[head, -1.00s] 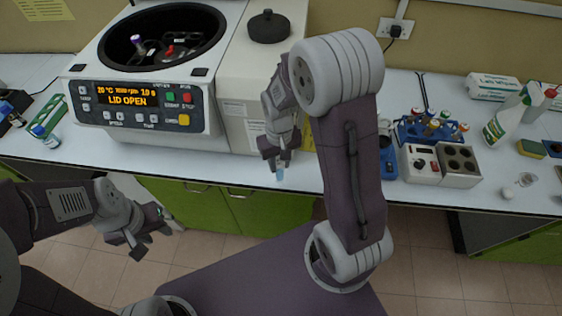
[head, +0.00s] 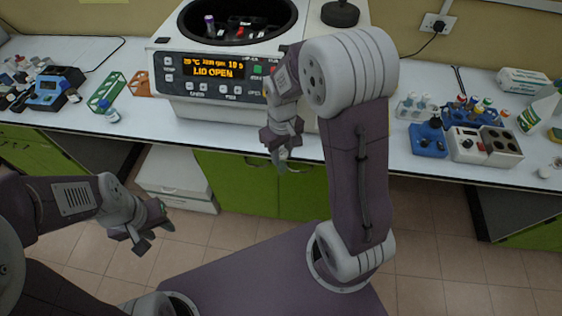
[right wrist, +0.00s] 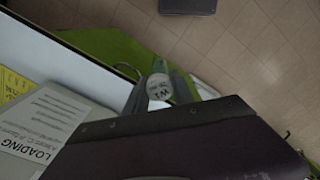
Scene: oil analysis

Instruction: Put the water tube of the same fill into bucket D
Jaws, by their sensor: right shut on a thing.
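My right gripper (head: 282,158) hangs in front of the bench edge, below the centrifuge (head: 220,75). It is shut on a tube, whose round pale cap (right wrist: 158,88) reads like "W1" in the right wrist view; the smaller print is unclear. Its fill cannot be seen. The centrifuge's lid is open and its display reads "LID OPEN". A purple-capped tube (head: 209,24) stands in the dark bowl (head: 277,35) among rotor parts. The bucket letters are not readable. My left gripper (head: 146,232) is open and empty, low in front of the cabinets.
A blue rack (head: 464,114) with several coloured-cap tubes, pale-capped tubes (head: 413,103), a blue device (head: 428,140) and a block with wells (head: 500,146) stand at right. A green rack (head: 106,90) and a loose bottle (head: 112,115) are left of the centrifuge. Bench between is clear.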

